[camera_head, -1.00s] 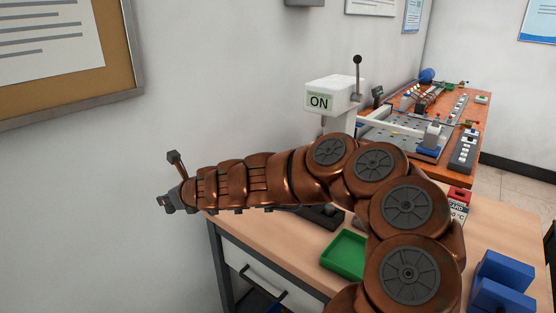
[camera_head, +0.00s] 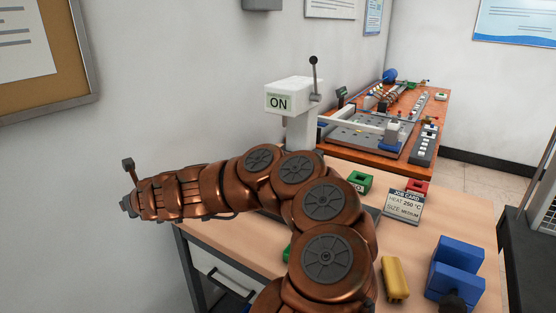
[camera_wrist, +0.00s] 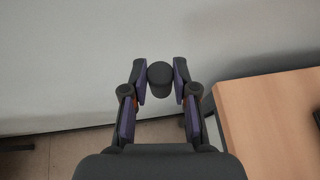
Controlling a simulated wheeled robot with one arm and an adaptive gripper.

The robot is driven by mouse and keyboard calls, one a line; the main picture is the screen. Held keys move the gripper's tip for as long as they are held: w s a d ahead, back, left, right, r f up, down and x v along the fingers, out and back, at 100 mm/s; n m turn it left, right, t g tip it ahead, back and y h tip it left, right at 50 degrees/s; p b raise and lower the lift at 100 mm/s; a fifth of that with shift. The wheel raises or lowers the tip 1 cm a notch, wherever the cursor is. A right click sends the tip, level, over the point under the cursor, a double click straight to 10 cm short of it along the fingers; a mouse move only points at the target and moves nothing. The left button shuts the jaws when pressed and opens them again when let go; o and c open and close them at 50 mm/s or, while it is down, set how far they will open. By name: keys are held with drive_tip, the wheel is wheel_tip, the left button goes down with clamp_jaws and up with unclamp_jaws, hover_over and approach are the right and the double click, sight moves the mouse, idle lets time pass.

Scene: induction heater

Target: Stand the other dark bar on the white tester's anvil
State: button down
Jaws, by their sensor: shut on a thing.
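My gripper (camera_wrist: 160,82) is shut on a dark round bar (camera_wrist: 159,73) in the wrist view. The bar shows end-on between the two fingertips, over the floor and wall left of the wooden bench. In the head view my gripper (camera_head: 126,206) is at the far left, beyond the bench's left edge, and the bar cannot be made out there. The white tester (camera_head: 292,97) stands at the back of the bench, with an "ON" label and a dark-knobbed lever. Its anvil is hidden behind my arm, so I cannot see what is on it.
On the bench (camera_head: 465,205) are a green block (camera_head: 359,182), a red block (camera_head: 417,187), a job card (camera_head: 402,207), a yellow piece (camera_head: 395,279) and a blue holder (camera_head: 456,268). A green tray is mostly hidden by my arm. An orange-topped bench (camera_head: 427,135) stands behind.

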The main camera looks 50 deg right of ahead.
drive_tip(key=s+d+m+g+h, duration=0.15)
drive_tip(key=d+m+h, duration=0.25)
drive_tip(key=d, duration=0.9)
drive_tip(key=s+d+r+m+g+h+b, duration=0.1)
drive_tip(key=s+d+r+m+g+h, duration=0.2)
drive_tip(key=s+d, duration=0.45)
drive_tip(key=s+d+m+g+h, duration=0.2)
drive_tip(key=s+d+m+g, duration=0.25)
drive_tip(key=d, duration=0.65)
drive_tip(key=s+d+r+m+g+h+b, duration=0.1)
drive_tip(key=s+d+r+m+g+h, duration=0.15)
drive_tip(key=s+d+m, duration=0.4)
drive_tip(key=shift+n, duration=0.7)
drive_tip(key=shift+w+d+f+p, duration=0.3)
drive_tip(key=shift+w+d+p, duration=0.85)
drive_tip(key=shift+d, duration=1.35)
drive_tip(key=shift+w+d+f+p, duration=0.3)
drive_tip(key=shift+w+d+p, duration=0.8)
drive_tip(key=shift+d, duration=1.4)
drive_tip(key=shift+w+d+f+p, duration=0.3)
drive_tip(key=shift+w+d+p, duration=0.85)
drive_tip(key=shift+d, duration=1.35)
drive_tip(key=shift+w+d, duration=0.1)
drive_tip(key=shift+w, duration=0.25)
drive_tip(key=shift+d+f, duration=0.1)
drive_tip(key=shift+f, duration=1.7)
